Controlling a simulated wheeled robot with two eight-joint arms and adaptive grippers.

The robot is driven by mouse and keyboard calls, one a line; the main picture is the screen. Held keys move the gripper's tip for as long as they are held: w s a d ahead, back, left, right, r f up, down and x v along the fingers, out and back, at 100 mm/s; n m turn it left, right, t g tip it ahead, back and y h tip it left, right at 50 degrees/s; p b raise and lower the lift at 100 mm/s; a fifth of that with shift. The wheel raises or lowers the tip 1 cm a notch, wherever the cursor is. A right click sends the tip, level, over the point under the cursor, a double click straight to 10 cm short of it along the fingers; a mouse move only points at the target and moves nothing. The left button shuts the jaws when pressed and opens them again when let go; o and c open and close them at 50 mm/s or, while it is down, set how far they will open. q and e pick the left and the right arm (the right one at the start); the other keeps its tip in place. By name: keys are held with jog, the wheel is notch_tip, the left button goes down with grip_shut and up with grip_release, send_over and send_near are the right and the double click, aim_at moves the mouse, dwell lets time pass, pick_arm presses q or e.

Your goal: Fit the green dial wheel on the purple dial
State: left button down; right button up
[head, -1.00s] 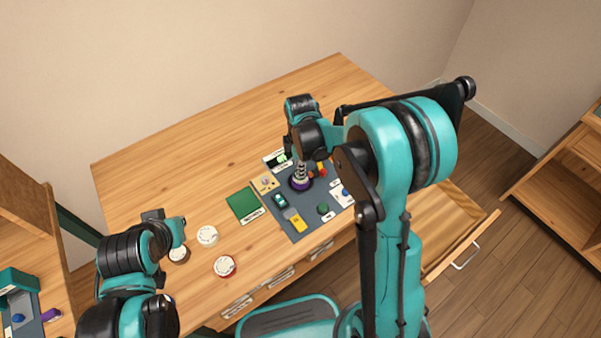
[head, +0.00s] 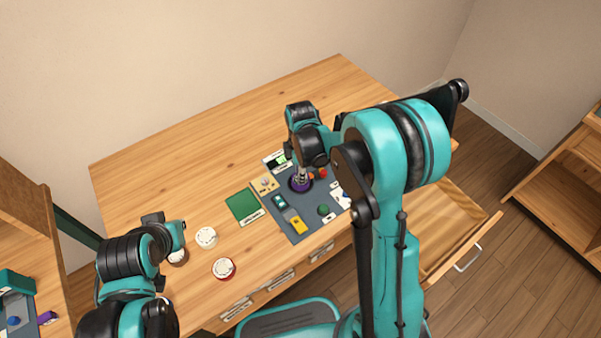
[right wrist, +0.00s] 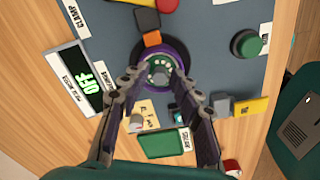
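The purple dial (head: 301,187) sits on the grey-blue board under my right gripper (head: 301,172). In the right wrist view, the purple dial's rim (right wrist: 184,58) surrounds a green ring with pale dots, which looks like the green dial wheel (right wrist: 160,59). My right gripper (right wrist: 160,77) points down over it, one finger on each side of the ring. I cannot tell whether the fingers touch the wheel or whether it is fully seated. My left gripper (head: 180,232) is at the left near a brown-based dial (head: 178,257); its finger opening is unclear.
A green pad (head: 244,204) lies left of the board (head: 292,228). The board carries a yellow block (head: 299,226), a green button (head: 323,209) and a meter (head: 277,161). White (head: 206,237) and red-rimmed (head: 223,268) dials lie left. An open drawer (head: 455,235) is at right.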

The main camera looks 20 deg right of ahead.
jog(key=shift+r, duration=0.35)
notch_tip(320, 180, up, 11)
jog(key=p, duration=0.4)
jog(key=s+d+r+m+t, duration=0.1)
jog(key=s+r+m+t, duration=0.2)
jog(key=s+m, duration=0.5)
jog(key=s+d+r+m+t, duration=0.1)
jog(key=s+r+m+t, duration=0.3)
jog(key=s+m, duration=0.4)
jog(key=shift+s+d+r+m, duration=0.3)
jog(key=shift+s+d+r, duration=0.15)
jog(key=shift+r, duration=0.15)
